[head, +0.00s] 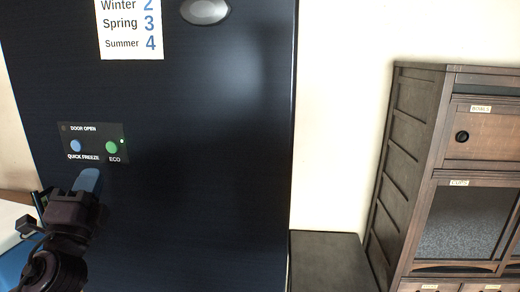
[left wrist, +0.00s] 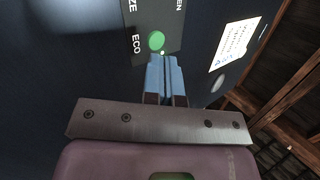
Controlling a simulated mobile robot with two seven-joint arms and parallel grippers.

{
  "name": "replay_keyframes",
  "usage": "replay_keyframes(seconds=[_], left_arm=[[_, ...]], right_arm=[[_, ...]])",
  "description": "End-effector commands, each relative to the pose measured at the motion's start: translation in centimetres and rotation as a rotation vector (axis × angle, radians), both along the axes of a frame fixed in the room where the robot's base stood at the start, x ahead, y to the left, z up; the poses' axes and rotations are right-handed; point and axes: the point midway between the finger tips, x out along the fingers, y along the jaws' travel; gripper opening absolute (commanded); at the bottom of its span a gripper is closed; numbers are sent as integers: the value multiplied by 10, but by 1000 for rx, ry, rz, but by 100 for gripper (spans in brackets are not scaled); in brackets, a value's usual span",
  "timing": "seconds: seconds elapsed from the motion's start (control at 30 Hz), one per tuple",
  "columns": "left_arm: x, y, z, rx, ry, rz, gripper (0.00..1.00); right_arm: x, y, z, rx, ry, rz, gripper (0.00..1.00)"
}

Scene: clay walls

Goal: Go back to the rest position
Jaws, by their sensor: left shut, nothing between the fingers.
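My left gripper (head: 90,180) is at the lower left of the head view, in front of the dark fridge door (head: 215,150). Its blue fingers are together and empty, just below the control panel (head: 93,143). The panel has a blue QUICK FREEZE button (head: 76,146) and a green ECO button (head: 112,147). In the left wrist view the closed fingers (left wrist: 166,62) point at the panel, close to the green button (left wrist: 156,40). I cannot tell whether they touch it. My right gripper is not in view.
A dark wooden cabinet (head: 414,135) with labelled compartments stands at the right. A low dark box-like unit (head: 330,262) sits between it and the fridge. A white paper (head: 130,28) with season numbers and an oval grey piece (head: 205,10) are on the door above.

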Motion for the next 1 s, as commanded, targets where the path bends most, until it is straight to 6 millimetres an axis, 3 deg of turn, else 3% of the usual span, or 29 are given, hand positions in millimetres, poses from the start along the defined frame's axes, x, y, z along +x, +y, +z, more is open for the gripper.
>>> replay_keyframes(seconds=[0.13, 0.27, 0.47, 0.6, 0.8, 1.0], left_arm=[[17, -1, -77, -311, 208, -171, 0], [13, -5, -157, -616, 387, -271, 0], [-24, -17, -276, -1061, 597, -320, 0], [-67, -29, -350, -1339, 698, -287, 0], [-143, -46, -431, -1600, 791, -162, 0], [-190, -50, -460, -1671, 823, -68, 0]], right_arm=[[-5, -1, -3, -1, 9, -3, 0], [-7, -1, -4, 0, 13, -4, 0], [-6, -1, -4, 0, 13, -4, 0], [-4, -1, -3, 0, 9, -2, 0], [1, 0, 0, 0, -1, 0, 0], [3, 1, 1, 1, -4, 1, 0]])
